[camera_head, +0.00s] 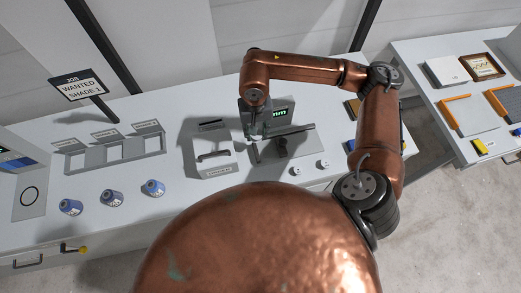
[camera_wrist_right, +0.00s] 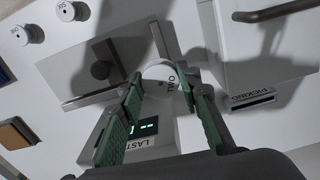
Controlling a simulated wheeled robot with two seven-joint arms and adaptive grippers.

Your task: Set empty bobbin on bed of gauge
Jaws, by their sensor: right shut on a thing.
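My right gripper (camera_head: 254,136) hangs at the left side of the gauge (camera_head: 259,107) in the head view. In the right wrist view its two green fingers (camera_wrist_right: 168,92) are shut on a white round bobbin (camera_wrist_right: 160,74) with dark lettering. The grey gauge bed (camera_head: 300,134) extends to the right of the gripper; it also shows in the wrist view (camera_wrist_right: 105,94) behind the bobbin. Whether the bobbin touches the bed I cannot tell. The gauge display (camera_head: 280,113) is lit green. My left gripper is not in view.
Two small white bobbins (camera_head: 296,170) (camera_head: 324,164) stand in front of the gauge. A panel with a handle (camera_head: 214,155) lies left of it. A second table (camera_head: 420,57) stands at right.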

